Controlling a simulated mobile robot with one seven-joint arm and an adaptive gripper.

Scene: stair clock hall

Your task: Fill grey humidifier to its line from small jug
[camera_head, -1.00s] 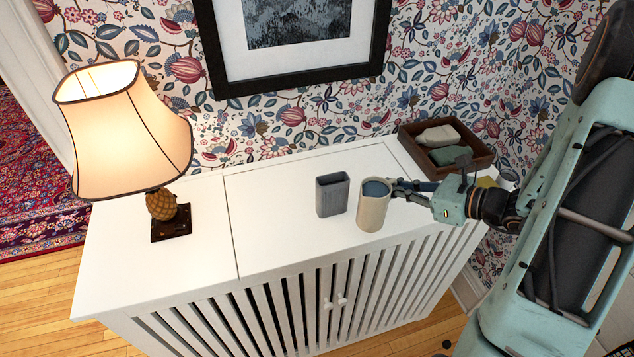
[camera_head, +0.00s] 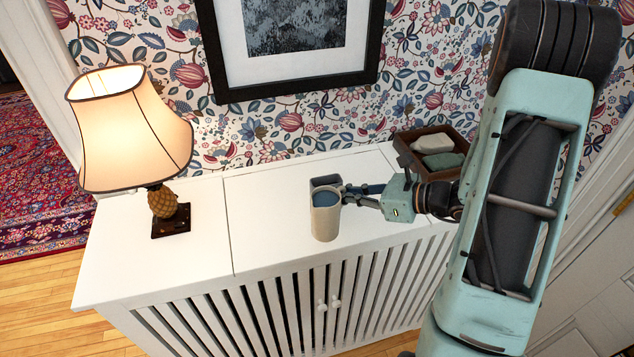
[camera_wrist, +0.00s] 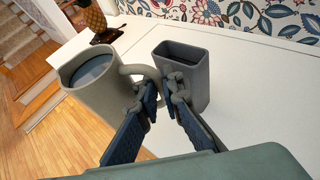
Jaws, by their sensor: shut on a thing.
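The small jug (camera_head: 325,218) is cream, has a side handle and holds bluish liquid below its rim. It looks about upright near the cabinet's front; its height above the top is hard to tell. My gripper (camera_head: 347,193) is shut on its handle, as the wrist view also shows (camera_wrist: 160,90). The grey humidifier (camera_head: 325,181) is an open-topped rectangular container standing on the cabinet, mostly hidden behind the jug. In the wrist view the humidifier (camera_wrist: 184,72) stands right of the jug (camera_wrist: 97,88), apart at the rims. Its fill line and water level cannot be made out.
The white slatted cabinet (camera_head: 262,232) has a lit lamp (camera_head: 130,128) with a pineapple base at left. A brown tray (camera_head: 406,158) with folded cloths or soaps lies at the back right. The wall with a framed picture is behind. The top between lamp and humidifier is clear.

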